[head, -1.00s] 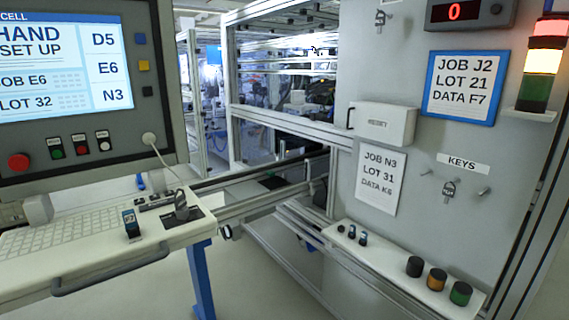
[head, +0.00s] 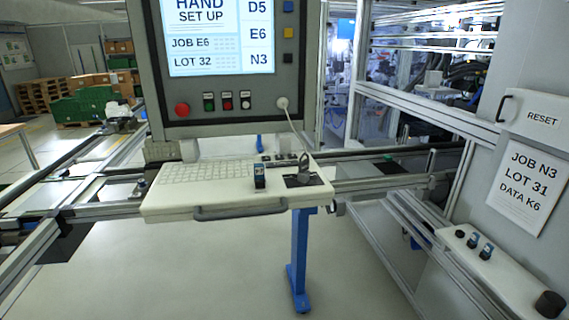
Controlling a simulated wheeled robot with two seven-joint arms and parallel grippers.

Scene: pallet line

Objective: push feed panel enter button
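The feed panel (head: 160,90) stands upright in the upper middle of the head view, with a lit screen (head: 215,55) reading HAND SET UP, JOB E6 and LOT 32. Below the screen are a red mushroom button (head: 182,110) and small green (head: 208,102), red (head: 227,101) and white (head: 245,101) buttons with labels too small to read. Blue (head: 289,6), yellow (head: 288,32) and black (head: 287,57) buttons line its right side. Which one is enter cannot be told. Neither of my grippers is in view.
A shelf with a keyboard (head: 208,171) and front handle (head: 240,212) juts out below the panel. A cable hangs from the panel to the shelf. Rails (head: 95,212) run left. A RESET box (head: 540,115) and a small ledge (head: 490,268) are right. The floor in front is open.

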